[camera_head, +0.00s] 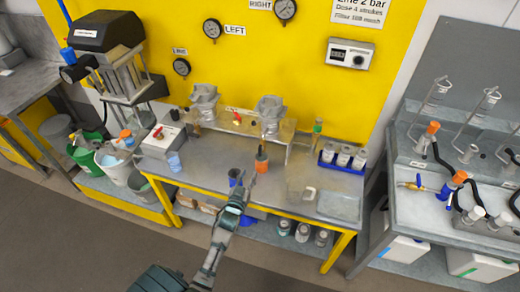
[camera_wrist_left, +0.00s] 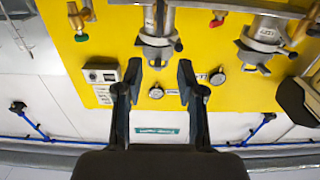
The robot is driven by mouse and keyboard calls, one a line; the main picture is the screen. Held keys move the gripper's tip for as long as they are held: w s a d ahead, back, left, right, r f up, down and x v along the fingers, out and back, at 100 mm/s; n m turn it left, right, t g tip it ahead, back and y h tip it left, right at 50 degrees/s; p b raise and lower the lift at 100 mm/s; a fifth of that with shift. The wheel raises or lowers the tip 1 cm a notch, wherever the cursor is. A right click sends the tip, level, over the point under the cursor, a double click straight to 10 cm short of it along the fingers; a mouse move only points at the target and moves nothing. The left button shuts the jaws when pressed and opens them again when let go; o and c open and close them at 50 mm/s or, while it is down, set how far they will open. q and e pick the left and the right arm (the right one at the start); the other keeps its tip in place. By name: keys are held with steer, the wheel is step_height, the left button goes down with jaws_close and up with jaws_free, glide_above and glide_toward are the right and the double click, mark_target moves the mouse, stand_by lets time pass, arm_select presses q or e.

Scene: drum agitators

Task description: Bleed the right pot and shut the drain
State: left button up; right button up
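The right pot (camera_head: 269,116), a grey metal canister, stands in the bench rack below the yellow panel, with the similar left pot (camera_head: 203,106) beside it. My left gripper (camera_head: 245,185) is open and empty in front of the bench, apart from the pot. Which fitting is the drain I cannot tell. My right gripper is out of view.
A blue rack of jars (camera_head: 342,157) is to the right. A white box with a red lever (camera_head: 162,138) is to the left. Gauges (camera_head: 285,10) are on the panel.

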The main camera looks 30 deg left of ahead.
mark_target(259, 151)
arm_select(q)
steer(key=x, duration=1.5)
steer(key=shift+w, duration=0.25)
jaws_close()
